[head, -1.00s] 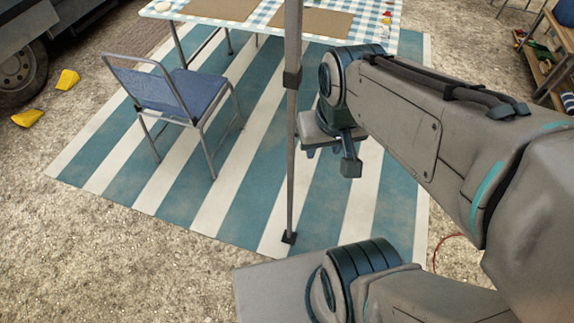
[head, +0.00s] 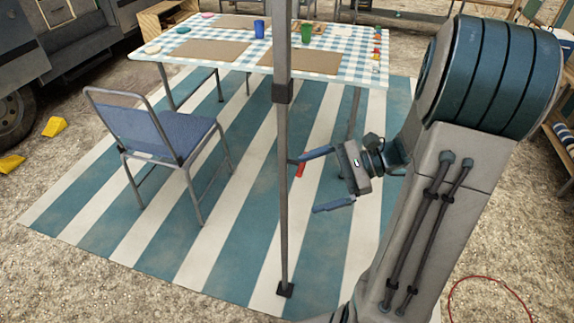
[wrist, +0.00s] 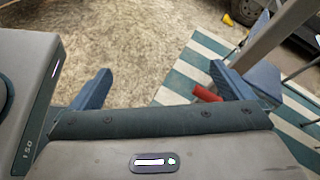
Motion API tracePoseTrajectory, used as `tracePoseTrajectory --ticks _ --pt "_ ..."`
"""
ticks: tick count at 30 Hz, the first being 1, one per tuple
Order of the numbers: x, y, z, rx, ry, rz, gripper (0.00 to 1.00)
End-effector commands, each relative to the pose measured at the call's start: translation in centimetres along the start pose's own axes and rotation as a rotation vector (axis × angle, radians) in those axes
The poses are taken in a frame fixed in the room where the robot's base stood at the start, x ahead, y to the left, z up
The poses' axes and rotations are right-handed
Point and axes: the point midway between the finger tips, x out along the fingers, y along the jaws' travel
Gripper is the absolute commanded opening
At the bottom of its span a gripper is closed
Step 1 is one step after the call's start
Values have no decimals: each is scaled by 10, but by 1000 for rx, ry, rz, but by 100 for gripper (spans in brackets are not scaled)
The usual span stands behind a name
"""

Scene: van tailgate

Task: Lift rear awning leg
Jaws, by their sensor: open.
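The awning leg is a grey upright pole (head: 284,200) in the head view, with a dark collar (head: 282,92) partway up and a dark foot (head: 285,289) on the striped mat. My gripper (head: 303,185) is open, just right of the pole, with its blue fingers pointing left. The upper finger's tip is close to or touching the pole; I cannot tell which. A small red piece (head: 300,170) shows under that finger. In the wrist view the pole (wrist: 275,35) slants past outside the right finger, and the red piece (wrist: 207,93) shows inside that finger. Nothing is gripped.
A blue folding chair (head: 175,135) stands left of the pole on the blue-and-white mat (head: 210,235). A table with a checked cloth (head: 345,50) stands behind, bearing cups. Yellow wedges (head: 54,126) lie near a wheel at left. A red cable (head: 490,280) lies at lower right.

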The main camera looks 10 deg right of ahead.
Motion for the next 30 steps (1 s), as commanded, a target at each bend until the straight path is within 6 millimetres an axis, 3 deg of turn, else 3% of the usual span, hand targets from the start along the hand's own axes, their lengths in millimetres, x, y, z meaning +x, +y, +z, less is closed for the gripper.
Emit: tracePoseTrajectory --ticks 1,6,10,14,19,30 --pt "-6 -3 -26 58 -51 -84 100" --pt "-38 -21 -66 177 -193 -317 100" --pt "-55 -27 -82 215 -250 -416 100" --pt "-58 -30 -85 225 -268 -446 100" --pt "-39 -40 -80 224 -269 -443 100" --pt "29 -74 -64 223 -268 -440 100"
